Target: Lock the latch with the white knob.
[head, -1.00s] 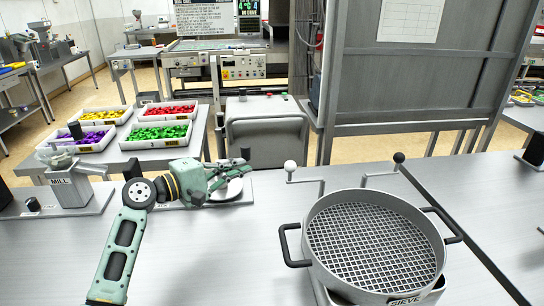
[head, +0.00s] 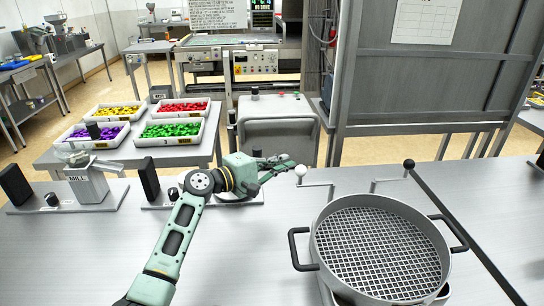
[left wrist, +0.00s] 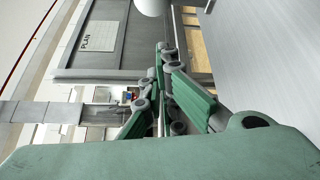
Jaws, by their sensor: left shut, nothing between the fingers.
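The white knob (head: 300,170) tops a thin bent metal rod, the latch (head: 318,184), which rises from the bench behind the sieve. The knob also shows cut off at the top edge of the left wrist view (left wrist: 153,5). My left gripper (head: 288,163) comes in from the left with its fingertips pointing right, just beside the knob. In the left wrist view its green fingers (left wrist: 165,52) are shut with nothing between them, and the knob lies beyond the tips. I cannot tell whether they touch it. My right gripper is not in view.
A second bent rod with a black knob (head: 409,164) stands to the right. The round sieve (head: 376,250) with black handles is in front of both rods. A mill (head: 87,184) stands at the left. The bench's front left is clear apart from my arm.

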